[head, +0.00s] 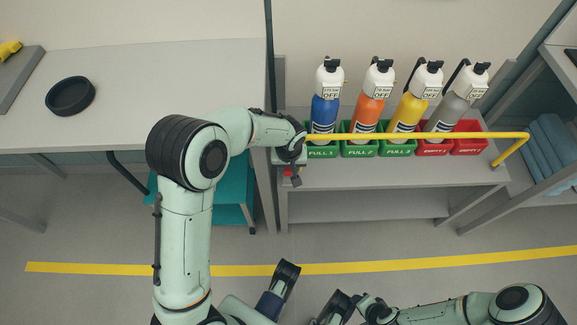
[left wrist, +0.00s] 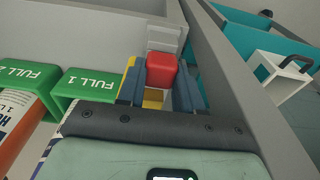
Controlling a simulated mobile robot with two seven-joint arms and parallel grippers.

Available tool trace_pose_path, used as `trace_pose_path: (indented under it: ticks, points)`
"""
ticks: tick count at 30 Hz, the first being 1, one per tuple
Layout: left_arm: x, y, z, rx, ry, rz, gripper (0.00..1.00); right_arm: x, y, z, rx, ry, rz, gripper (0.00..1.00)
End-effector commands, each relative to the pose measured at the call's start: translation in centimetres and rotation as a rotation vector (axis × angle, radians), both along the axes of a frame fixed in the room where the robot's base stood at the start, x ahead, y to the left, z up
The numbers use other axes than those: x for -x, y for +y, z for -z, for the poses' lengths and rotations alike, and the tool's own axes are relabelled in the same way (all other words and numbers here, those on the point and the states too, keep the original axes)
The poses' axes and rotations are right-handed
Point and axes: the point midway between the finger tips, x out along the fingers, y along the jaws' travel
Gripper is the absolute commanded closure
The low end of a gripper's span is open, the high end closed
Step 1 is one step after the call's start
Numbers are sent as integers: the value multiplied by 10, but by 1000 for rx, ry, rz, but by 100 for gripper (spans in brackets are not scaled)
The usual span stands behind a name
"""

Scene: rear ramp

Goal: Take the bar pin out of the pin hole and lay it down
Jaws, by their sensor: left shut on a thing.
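The bar pin shows as a red block-shaped head (left wrist: 161,70) between the two blue-grey fingers of my left gripper (left wrist: 159,88) in the left wrist view. In the head view my left gripper (head: 292,172) is at the left end of the yellow bar (head: 420,135), with a speck of red beside its fingers. It is shut on the pin. Yellow metal shows close beside the red head. The pin's shank and the pin hole are hidden, so I cannot tell how deep the pin sits.
The bar crosses in front of several bottles standing in green FULL bins (head: 357,149) and red EMPTY bins (head: 468,147). A grey table (head: 150,85) at left carries a round black dish (head: 70,96) and has free room. A teal cart (head: 233,190) stands below.

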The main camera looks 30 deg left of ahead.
Motion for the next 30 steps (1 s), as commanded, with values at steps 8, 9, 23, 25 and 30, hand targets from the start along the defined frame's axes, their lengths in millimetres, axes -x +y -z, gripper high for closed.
trace_pose_path:
  ticks: [8, 9, 23, 25, 30]
  points:
    - [0, 0, -13, 0, -1, 0, 100, -1, 0, -11, -1, -4, 0, 57]
    - [0, 0, -15, 0, -1, 0, 100, -1, 0, -12, 0, -5, 0, 57]
    - [0, 0, -33, 0, -1, -1, 100, -2, 0, -28, 0, -10, 0, 57]
    - [0, 0, -36, 0, -1, -1, 100, -2, 0, -30, 0, -10, 0, 57]
    - [0, 0, -43, 0, -1, -1, 100, -3, 0, -36, 0, -12, 0, 57]
